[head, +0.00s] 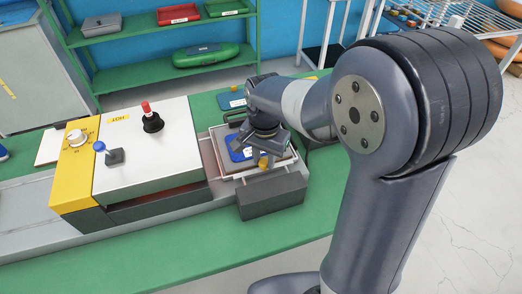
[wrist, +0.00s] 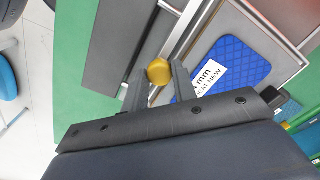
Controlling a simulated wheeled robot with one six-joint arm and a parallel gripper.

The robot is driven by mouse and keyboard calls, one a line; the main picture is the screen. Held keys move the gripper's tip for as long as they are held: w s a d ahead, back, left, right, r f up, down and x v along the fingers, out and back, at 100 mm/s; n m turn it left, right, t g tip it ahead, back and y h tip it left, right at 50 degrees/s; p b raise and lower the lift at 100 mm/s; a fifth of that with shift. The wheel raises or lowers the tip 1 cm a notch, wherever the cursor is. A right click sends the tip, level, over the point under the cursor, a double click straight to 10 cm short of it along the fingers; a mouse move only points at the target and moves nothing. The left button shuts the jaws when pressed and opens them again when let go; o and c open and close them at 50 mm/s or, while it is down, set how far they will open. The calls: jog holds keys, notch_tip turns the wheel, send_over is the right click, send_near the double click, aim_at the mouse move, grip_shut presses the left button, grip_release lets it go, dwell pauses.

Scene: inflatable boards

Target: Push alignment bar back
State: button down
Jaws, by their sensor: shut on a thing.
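My gripper (head: 264,150) reaches down over the near side of the press bed. In the wrist view its fingers (wrist: 159,80) stand on either side of a round yellow knob (wrist: 159,71) and are shut on it. The knob (head: 263,162) also shows in the head view. A pale metal bar (wrist: 196,32) runs along the bed's edge beside the knob; the joint between them is hidden by the fingers. A blue textured board piece (wrist: 236,62) with a white label lies on the grey bed plate (wrist: 240,18), apart from the fingers.
A dark grey block (head: 272,198) stands along the near side of the bed. The white and yellow machine (head: 145,150), with a red-topped knob and a blue-topped lever, stands to the left. The green table (head: 190,258) is clear in front. Green shelves (head: 165,60) stand behind.

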aim_at(264, 162)
jog(key=shift+s, duration=0.15)
jog(key=c, duration=1.1)
grip_release()
jog(key=shift+d, duration=0.1)
jog(key=shift+c, duration=0.2)
notch_tip(264, 162, up, 11)
jog(key=shift+f, duration=0.2)
